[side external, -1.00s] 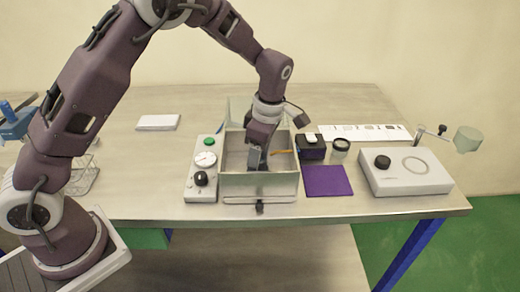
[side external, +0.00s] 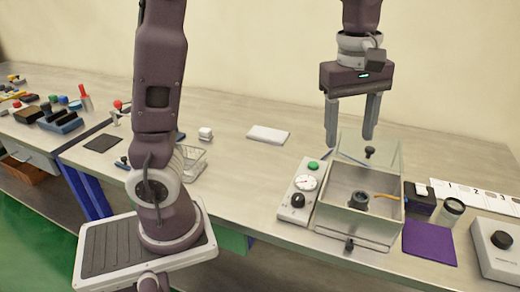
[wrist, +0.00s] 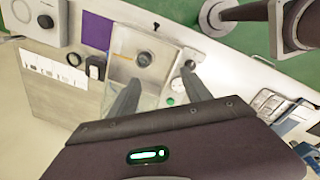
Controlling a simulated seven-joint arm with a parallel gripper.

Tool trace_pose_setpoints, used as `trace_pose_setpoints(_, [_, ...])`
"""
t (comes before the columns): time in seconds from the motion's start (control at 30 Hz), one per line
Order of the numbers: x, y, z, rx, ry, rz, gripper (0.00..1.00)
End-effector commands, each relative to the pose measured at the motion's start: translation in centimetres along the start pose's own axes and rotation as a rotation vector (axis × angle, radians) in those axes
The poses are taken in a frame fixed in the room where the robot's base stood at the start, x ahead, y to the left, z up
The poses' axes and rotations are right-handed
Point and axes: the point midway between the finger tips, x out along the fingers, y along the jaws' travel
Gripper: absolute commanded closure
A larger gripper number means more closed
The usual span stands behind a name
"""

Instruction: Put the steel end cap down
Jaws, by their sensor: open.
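A small round grey part, which looks like the steel end cap (side external: 358,200), rests on the floor of the open metal box (side external: 328,218). It also shows in the wrist view (wrist: 143,58), inside the box. My gripper (side external: 349,142) is open and empty, pointing down, above and toward the back of the box, clear of the cap. Its two fingers are spread wide in the wrist view (wrist: 160,75). A clear lid (side external: 388,150) with a black knob (side external: 370,152) is raised at the box's back edge, close below the fingers.
A gauge panel (side external: 300,190) with a green button stands left of the box.

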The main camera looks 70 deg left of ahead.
Motion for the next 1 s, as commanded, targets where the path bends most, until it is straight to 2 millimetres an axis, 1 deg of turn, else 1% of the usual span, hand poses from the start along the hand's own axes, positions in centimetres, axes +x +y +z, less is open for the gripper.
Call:
trace_pose_setpoints(0.03, [-2.0, -3.0, 0.2, 0.169, -0.014, 0.066, 0.43])
trace_pose_setpoints(0.07, [-2.8, -4.9, 0.5, 0.293, -0.009, 0.104, 0.43])
trace_pose_setpoints(0.1, [-3.6, -7.4, 0.8, 0.46, 0.012, 0.154, 0.43])
trace_pose_setpoints(0.13, [-3.9, -9.2, 1.1, 0.584, 0.037, 0.187, 0.43])
trace_pose_setpoints(0.2, [-3.9, -13.0, 1.9, 0.849, 0.117, 0.243, 0.43])
trace_pose_setpoints(0.3, [-2.8, -16.9, 2.6, 1.138, 0.241, 0.271, 0.43])
trace_pose_setpoints(0.33, [-2.4, -17.7, 2.7, 1.2, 0.27, 0.271, 0.43])
trace_pose_setpoints(0.4, [-1.8, -18.8, 2.9, 1.299, 0.32, 0.266, 0.43])
trace_pose_setpoints(0.5, [-1.4, -19.4, 3.0, 1.356, 0.347, 0.26, 0.43])
trace_pose_setpoints(1.0, [-1.4, -19.4, 3.0, 1.356, 0.344, 0.26, 0.43])
